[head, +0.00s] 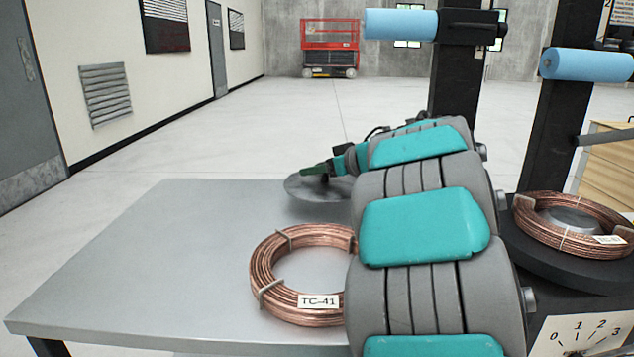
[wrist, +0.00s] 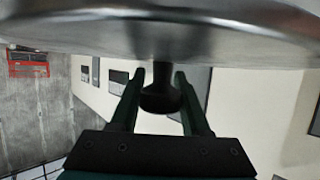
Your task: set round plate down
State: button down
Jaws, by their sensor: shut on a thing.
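The round plate (head: 312,200) is a grey metal disc at the far edge of the metal table (head: 150,262) in the head view, partly hidden by my arm. In the wrist view the plate (wrist: 230,35) fills the top of the picture, with a dark knob (wrist: 160,92) on it. My gripper (wrist: 159,85) is shut on the knob, one finger on each side. It also shows in the head view (head: 316,170), just above the plate. I cannot tell whether the plate touches the table.
A copper coil (head: 268,262) tagged TC-41 lies on the table beside my arm. Another copper coil (head: 528,224) sits on a dark round platform at the right, above a dial (head: 585,333). Black posts with blue rollers (head: 400,24) stand behind. The table's left part is clear.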

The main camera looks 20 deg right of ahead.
aim_at(317, 178)
jog(key=shift+f+b, duration=0.35)
jog(key=shift+f, duration=1.2)
jog(key=shift+c, duration=1.9)
grip_release()
jog(key=shift+f, duration=0.1)
jog(key=p+v, duration=0.1)
jog(key=v, duration=1.1)
jog(key=shift+d, duration=0.1)
